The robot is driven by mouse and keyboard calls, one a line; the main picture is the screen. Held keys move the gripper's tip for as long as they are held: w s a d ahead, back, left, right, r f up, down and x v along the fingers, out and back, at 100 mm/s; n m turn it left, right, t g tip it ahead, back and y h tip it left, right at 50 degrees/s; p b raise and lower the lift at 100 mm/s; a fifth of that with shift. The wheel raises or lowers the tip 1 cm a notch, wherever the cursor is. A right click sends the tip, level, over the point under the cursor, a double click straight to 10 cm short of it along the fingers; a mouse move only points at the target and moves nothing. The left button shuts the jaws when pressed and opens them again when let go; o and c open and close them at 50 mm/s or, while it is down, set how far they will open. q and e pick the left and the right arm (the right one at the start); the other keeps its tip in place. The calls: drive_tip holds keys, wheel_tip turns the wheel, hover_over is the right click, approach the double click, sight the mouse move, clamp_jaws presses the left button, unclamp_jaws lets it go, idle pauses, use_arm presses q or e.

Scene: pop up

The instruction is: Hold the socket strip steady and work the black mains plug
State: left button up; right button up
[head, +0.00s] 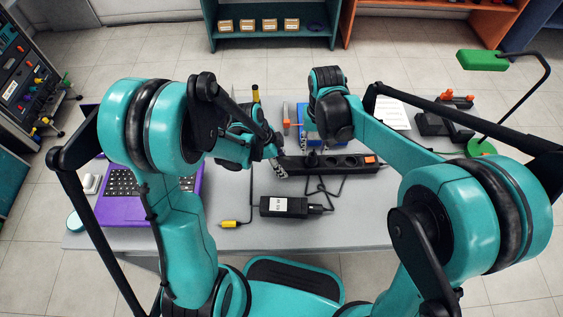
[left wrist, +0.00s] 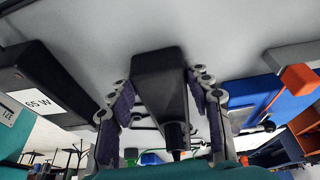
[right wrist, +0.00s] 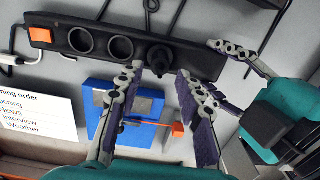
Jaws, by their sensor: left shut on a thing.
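The black socket strip (head: 345,164) lies on the grey table, with an orange switch at its right end in the head view. My left gripper (head: 279,167) is shut on the strip's left end; in the left wrist view its fingers lie either side of the strip (left wrist: 160,70). The black mains plug (right wrist: 153,92) stands upright at the socket beside the two empty ones (right wrist: 100,44). My right gripper (right wrist: 160,80) is open, its fingers either side of the plug with gaps visible.
A black power brick (head: 283,207) and cables lie in front of the strip. A purple laptop (head: 150,205) is at left. A green lamp (head: 482,148) stands at right.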

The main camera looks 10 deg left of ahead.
sight(313, 154)
drive_tip(key=shift+f, duration=2)
clamp_jaws()
drive_tip(key=shift+r, duration=0.3)
drive_tip(key=shift+r, duration=2.45)
